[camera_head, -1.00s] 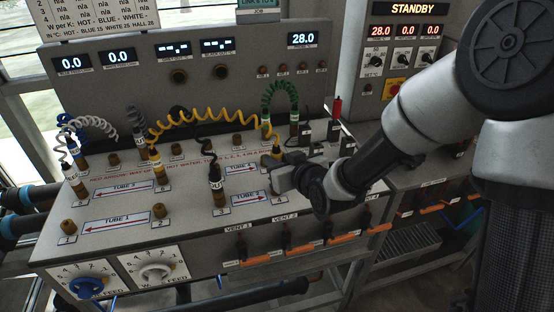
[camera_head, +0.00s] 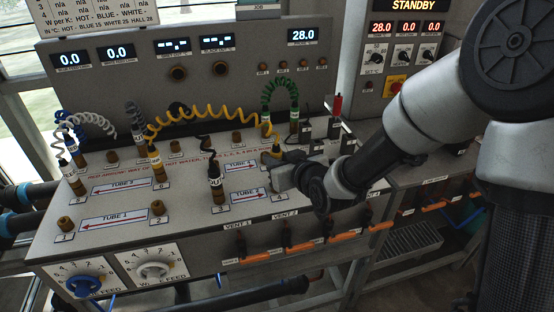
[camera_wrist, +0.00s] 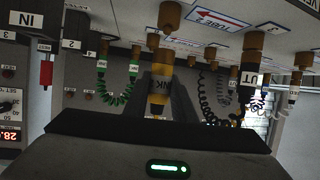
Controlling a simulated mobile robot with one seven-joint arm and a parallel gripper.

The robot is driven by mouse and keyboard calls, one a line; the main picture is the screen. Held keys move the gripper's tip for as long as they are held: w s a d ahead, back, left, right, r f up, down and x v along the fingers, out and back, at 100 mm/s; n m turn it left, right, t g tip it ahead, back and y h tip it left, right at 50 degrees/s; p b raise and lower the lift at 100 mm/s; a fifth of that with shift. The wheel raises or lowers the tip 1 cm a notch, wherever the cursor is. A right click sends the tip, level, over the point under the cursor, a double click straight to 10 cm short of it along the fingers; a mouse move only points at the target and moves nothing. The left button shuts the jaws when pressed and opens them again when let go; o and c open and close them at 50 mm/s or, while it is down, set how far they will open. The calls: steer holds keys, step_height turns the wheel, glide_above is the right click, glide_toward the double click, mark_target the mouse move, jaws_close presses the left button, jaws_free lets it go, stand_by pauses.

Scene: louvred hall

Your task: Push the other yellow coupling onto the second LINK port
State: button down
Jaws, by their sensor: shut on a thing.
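The yellow coupling marked LINK (camera_wrist: 160,72) stands between my gripper's fingers in the wrist view, which looks upside down.
A black-hosed OUT coupling (camera_head: 215,185) stands left of my gripper. Green-hosed couplings (camera_head: 294,120) stand behind it, and a red-topped part (camera_head: 336,106) at back right. Bare brass ports (camera_head: 158,209) stand at the front left. Orange-handled vent valves (camera_head: 285,240) line the front edge.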

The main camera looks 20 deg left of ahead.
mark_target(279, 155)
steer(key=shift+f, duration=0.15)
steer(key=shift+f+b, duration=1.4)
steer(key=shift+b, duration=0.3)
steer(key=shift+r, duration=0.15)
steer(key=c, duration=1.4)
jaws_free()
steer(key=r+p, duration=0.1)
steer(key=s+d+r+p, duration=0.1)
steer(key=r, duration=0.1)
steer(key=s+d+r+p, duration=0.1)
steer(key=r+p, duration=0.1)
steer(key=shift+s+d+r, duration=0.1)
steer(key=shift+s+d, duration=0.05)
steer(key=shift+s, duration=0.05)
steer(key=shift+s+d+r, duration=0.15)
steer(key=shift+s+r, duration=0.1)
steer(key=shift+r, duration=0.05)
steer(key=shift+p, duration=0.3)
